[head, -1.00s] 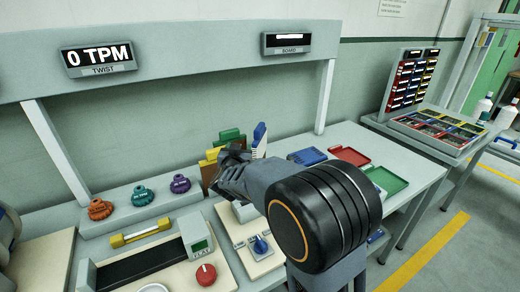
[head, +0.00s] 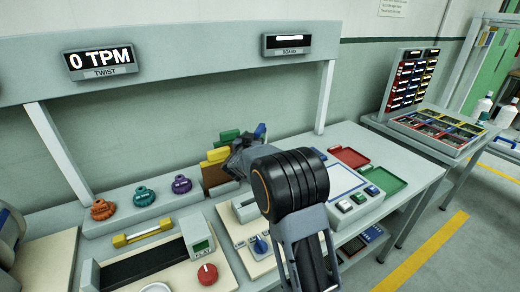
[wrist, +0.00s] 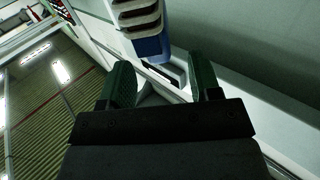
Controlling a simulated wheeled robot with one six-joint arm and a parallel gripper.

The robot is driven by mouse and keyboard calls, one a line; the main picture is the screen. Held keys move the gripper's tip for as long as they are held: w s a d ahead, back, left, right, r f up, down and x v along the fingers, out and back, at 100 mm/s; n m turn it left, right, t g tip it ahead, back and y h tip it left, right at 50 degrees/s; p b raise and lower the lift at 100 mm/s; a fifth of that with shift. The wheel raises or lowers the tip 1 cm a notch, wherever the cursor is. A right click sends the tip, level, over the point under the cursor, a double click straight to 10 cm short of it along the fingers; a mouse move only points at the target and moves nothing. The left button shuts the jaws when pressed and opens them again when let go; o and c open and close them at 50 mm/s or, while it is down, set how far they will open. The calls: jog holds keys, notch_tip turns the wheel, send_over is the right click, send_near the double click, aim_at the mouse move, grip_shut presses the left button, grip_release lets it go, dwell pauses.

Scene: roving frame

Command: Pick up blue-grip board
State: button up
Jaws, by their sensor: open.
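The blue-grip board stands at the back of the bench among other boards. Only the top of its blue grip (head: 260,130) shows in the head view, behind my arm. In the wrist view, a blue piece with pale ridges (wrist: 152,47), likely this grip, is at the top centre, beyond my fingers. My gripper (wrist: 164,78) is open, with its two dark green fingers apart and nothing seen between them. In the head view my gripper is by the board row, and its fingertips are hard to make out.
Green (head: 229,136) and yellow (head: 217,154) boards stand close on the left of my gripper. Orange (head: 102,209), teal (head: 144,196) and purple (head: 181,184) knobs sit further left. Red (head: 349,157) and green (head: 384,180) trays and a button panel (head: 345,183) lie to the right.

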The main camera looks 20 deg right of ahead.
aim_at(256, 135)
jog(key=shift+p+x, duration=0.55)
jog(key=shift+x, duration=1.7)
jog(key=shift+s, duration=0.1)
jog(key=shift+c, duration=0.2)
grip_shut()
